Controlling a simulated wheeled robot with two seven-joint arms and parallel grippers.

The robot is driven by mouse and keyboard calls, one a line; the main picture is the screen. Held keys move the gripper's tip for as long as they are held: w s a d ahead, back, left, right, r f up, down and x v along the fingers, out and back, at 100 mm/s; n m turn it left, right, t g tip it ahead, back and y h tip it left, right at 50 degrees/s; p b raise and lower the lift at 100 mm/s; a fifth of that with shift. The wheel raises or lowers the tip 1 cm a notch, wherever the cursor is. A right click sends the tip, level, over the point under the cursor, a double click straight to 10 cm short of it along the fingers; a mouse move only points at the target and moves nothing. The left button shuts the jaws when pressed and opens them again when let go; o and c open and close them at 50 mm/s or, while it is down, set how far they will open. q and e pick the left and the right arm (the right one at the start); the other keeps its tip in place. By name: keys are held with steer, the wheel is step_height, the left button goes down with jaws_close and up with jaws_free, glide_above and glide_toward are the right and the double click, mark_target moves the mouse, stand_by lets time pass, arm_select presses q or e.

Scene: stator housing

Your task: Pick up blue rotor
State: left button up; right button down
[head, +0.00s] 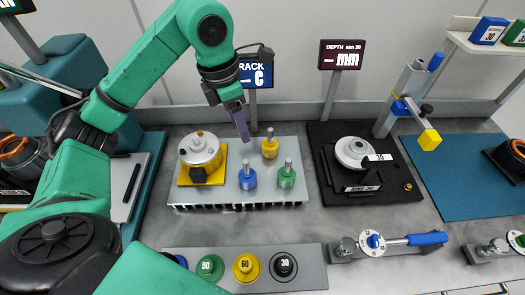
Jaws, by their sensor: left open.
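The blue rotor (247,181) stands upright on the grey slotted rack (230,195), with its metal shaft pointing up. A green rotor (286,179) stands to its right and a yellow rotor (270,149) behind it to the right. My left gripper (243,134) points down with its purple fingers over the rack. In the picture its tips are just above the blue rotor's shaft, apart from it, and nothing shows between them. The finger gap is hard to see from here. My right gripper is not in view.
A silver housing on a yellow base (188,181) stands left of the rotors. A black fixture plate (330,190) with a round metal part is on the right. In front, a grey strip (314,265) holds several numbered knobs. The bench between rack and strip is clear.

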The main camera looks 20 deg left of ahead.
arm_select(q)
steer(key=p, duration=0.2)
glide_above(245, 162)
steer(key=s, duration=0.1)
step_height(245, 162, down, 6)
steer(key=f+p, duration=0.1)
steer(key=f, duration=0.1)
steer(key=f+p, duration=0.1)
steer(key=f, duration=0.1)
steer(key=w+f+p, duration=0.1)
steer(key=f, duration=0.2)
steer(key=shift+f, duration=0.35)
steer(key=shift+c, duration=0.3)
steer(key=shift+w, duration=0.1)
jaws_close()
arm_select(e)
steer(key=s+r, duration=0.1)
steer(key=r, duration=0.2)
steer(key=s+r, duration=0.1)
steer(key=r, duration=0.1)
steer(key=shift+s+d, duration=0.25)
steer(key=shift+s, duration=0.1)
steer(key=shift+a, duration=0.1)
